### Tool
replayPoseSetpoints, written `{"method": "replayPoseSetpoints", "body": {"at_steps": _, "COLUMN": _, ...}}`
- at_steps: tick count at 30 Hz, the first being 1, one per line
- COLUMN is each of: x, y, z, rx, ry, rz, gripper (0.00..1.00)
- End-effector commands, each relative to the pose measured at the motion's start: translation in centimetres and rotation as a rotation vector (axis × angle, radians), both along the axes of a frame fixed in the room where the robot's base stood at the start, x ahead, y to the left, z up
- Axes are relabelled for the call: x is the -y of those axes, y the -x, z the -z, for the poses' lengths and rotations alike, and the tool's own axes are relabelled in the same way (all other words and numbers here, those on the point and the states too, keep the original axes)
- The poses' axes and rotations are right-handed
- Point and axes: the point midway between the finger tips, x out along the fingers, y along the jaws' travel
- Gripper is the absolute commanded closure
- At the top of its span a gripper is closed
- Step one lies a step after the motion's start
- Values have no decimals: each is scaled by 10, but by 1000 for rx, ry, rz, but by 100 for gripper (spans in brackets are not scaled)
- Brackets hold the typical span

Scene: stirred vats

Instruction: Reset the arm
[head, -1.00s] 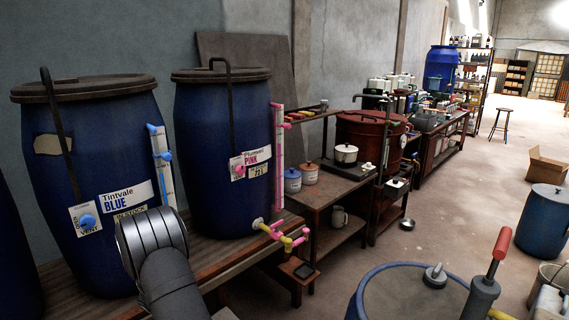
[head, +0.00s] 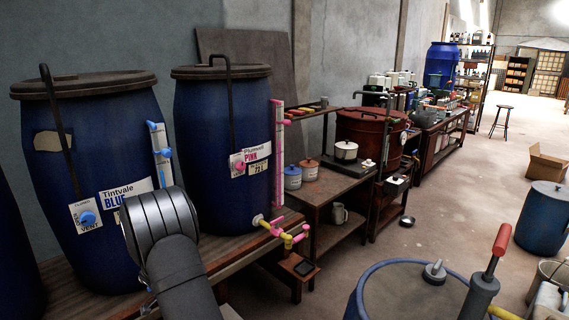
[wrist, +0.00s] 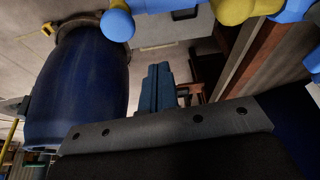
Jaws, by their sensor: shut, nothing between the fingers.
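My gripper (wrist: 157,88) shows in the wrist view with its blue fingers together and nothing between them. In the head view, my arm stands at the lower left, in front of the Tintvale Blue vat (head: 95,170); the fingers are hidden there. The arm covers part of that vat's label. The Plumwell Pink vat (head: 210,130) stands just right of it, with a pink and yellow tap (head: 285,233) at its base. Blue and yellow pipe parts (wrist: 235,8) cross the top of the wrist view, close to the camera.
A blue drum (wrist: 80,90) fills the left of the wrist view. In the head view, a drum with a red-handled pump (head: 482,290) stands at the lower right. A bench with pots (head: 340,185) is beyond the vats. The floor (head: 450,220) between is mostly clear.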

Motion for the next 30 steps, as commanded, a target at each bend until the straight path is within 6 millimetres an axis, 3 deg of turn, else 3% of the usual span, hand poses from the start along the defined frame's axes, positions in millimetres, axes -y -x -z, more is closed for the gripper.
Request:
{"method": "replayPoseSetpoints", "body": {"at_steps": 9, "x": 16, "y": -15, "z": 59, "rx": -1, "ry": 0, "rz": 1, "gripper": 100}}
{"method": "replayPoseSetpoints", "body": {"at_steps": 15, "x": -16, "y": 15, "z": 65, "rx": 0, "ry": -1, "rz": -6, "gripper": 100}}
{"method": "replayPoseSetpoints", "body": {"at_steps": 17, "x": -6, "y": 1, "z": 65, "rx": 2, "ry": -2, "rz": 4, "gripper": 100}}
{"method": "replayPoseSetpoints", "body": {"at_steps": 30, "x": 2, "y": -25, "z": 64, "rx": 0, "ry": -3, "rz": -337, "gripper": 100}}
